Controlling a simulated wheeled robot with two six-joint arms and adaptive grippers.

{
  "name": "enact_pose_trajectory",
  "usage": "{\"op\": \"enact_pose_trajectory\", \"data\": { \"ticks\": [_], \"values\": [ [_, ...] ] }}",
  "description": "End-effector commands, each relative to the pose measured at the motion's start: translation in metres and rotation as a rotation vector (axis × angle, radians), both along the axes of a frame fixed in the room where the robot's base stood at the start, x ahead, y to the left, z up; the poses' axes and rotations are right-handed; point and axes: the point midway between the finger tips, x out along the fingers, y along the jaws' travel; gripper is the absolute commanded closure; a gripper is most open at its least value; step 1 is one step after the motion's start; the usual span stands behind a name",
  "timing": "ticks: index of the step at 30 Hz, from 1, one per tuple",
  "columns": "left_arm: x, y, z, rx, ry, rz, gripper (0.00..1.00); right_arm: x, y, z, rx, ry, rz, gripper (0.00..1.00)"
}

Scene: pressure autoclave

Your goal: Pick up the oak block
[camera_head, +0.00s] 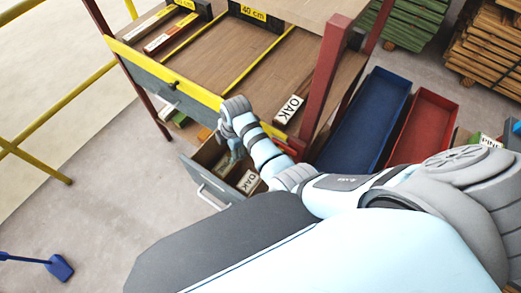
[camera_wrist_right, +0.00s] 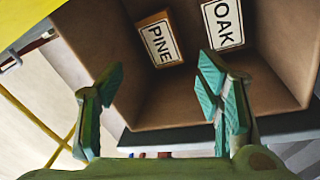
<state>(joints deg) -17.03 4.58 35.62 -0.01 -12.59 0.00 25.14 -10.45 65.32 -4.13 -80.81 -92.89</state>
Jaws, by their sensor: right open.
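An oak block (camera_wrist_right: 224,25) with a white OAK label lies in the open drawer, and it also shows in the head view (camera_head: 249,182). A pine block (camera_wrist_right: 158,42) lies beside it, on its left in the right wrist view. Another block labelled OAK (camera_head: 289,110) lies on the bench top. My right gripper (camera_wrist_right: 161,88) is open and empty, with its fingers toward the drawer's inside. In the head view my right gripper (camera_head: 235,150) is over the drawer and hides part of it. My left gripper is not in view.
The drawer (camera_head: 205,195) is pulled out below the yellow bench edge (camera_head: 165,75). A red post (camera_head: 325,75) rises to the right of my arm. A blue bin (camera_head: 368,120) and a red bin (camera_head: 425,125) stand at the right. Floor at the left is mostly free.

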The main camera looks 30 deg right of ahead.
Motion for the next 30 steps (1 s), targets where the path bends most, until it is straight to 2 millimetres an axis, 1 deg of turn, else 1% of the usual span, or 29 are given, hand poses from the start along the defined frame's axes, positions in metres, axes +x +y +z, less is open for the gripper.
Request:
{"op": "enact_pose_trajectory", "data": {
  "ticks": [1,3,6,8,10,12,15,18,23,24,26,30],
  "values": [
    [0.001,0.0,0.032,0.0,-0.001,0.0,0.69,-0.025,-0.004,0.008,-0.048,0.052,0.128,0.4],
    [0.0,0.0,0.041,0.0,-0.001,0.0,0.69,-0.051,-0.01,-0.006,-0.099,0.106,0.282,0.4],
    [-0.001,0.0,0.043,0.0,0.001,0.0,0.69,-0.069,-0.015,-0.022,-0.132,0.146,0.395,0.4],
    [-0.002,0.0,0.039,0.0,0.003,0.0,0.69,-0.071,-0.016,-0.034,-0.137,0.152,0.412,0.4],
    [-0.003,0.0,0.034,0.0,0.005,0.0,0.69,-0.071,-0.017,-0.053,-0.137,0.152,0.412,0.4],
    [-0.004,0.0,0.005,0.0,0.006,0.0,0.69,-0.07,-0.017,-0.079,-0.137,0.145,0.408,0.4],
    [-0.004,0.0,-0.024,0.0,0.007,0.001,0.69,-0.07,-0.017,-0.105,-0.136,0.145,0.406,0.4],
    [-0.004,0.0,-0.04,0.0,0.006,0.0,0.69,-0.069,-0.017,-0.119,-0.137,0.144,0.404,0.4],
    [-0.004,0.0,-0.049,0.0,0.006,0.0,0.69,-0.069,-0.017,-0.126,-0.137,0.143,0.403,0.4],
    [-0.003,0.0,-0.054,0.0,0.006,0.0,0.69,-0.069,-0.017,-0.13,-0.137,0.143,0.403,0.4],
    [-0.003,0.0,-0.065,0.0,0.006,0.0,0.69,-0.069,-0.017,-0.14,-0.137,0.143,0.403,0.4],
    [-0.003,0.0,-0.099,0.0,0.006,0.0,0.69,-0.069,-0.017,-0.171,-0.137,0.143,0.403,0.4]
  ]
}}
